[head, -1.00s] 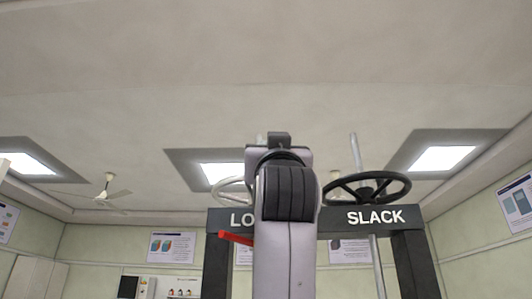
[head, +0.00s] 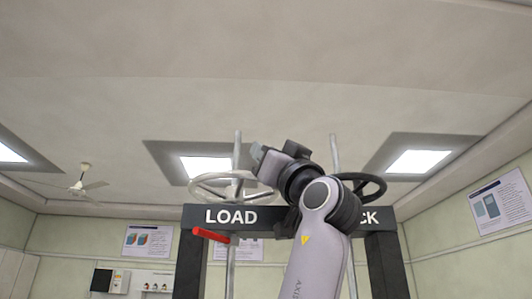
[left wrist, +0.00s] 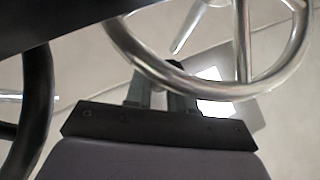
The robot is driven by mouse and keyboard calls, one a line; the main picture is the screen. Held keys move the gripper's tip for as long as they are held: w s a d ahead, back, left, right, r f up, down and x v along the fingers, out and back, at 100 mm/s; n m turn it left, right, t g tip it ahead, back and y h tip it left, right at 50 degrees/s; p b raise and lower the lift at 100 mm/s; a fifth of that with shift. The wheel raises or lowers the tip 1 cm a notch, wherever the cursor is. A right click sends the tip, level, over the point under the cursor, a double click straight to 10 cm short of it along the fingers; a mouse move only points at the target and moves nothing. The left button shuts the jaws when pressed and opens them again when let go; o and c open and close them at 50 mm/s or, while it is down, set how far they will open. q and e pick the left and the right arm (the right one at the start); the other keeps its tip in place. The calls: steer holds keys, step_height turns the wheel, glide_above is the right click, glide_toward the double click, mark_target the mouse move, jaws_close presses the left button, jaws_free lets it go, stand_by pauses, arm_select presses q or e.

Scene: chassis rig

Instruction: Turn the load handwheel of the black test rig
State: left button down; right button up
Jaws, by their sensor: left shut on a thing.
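The black test rig (head: 190,262) stands ahead, with "LOAD" on the left of its top beam and a partly covered second label on the right. The load handwheel (head: 207,193), silver with spokes, sits above "LOAD" around an upright rod. My left gripper (head: 259,156) is at the wheel's right side, tilted to the left. In the left wrist view, its fingers (left wrist: 158,92) are at the silver rim (left wrist: 190,108) and shut on it. The fingertips' far side is hidden behind the rim. My right gripper is not in view.
A black handwheel (head: 374,188) stands on the right of the beam, partly behind my left arm. A red lever (head: 210,235) juts out below "LOAD". Posters (head: 148,240) and a ceiling fan (head: 84,180) are far behind. The space left of the rig looks free.

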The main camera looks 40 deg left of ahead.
arm_select(q)
steer(key=c, duration=1.1)
jaws_free()
steer(key=shift+f, duration=0.1)
steer(key=b+v, duration=0.3)
steer(key=v, duration=0.4)
steer(key=shift+o, duration=0.2)
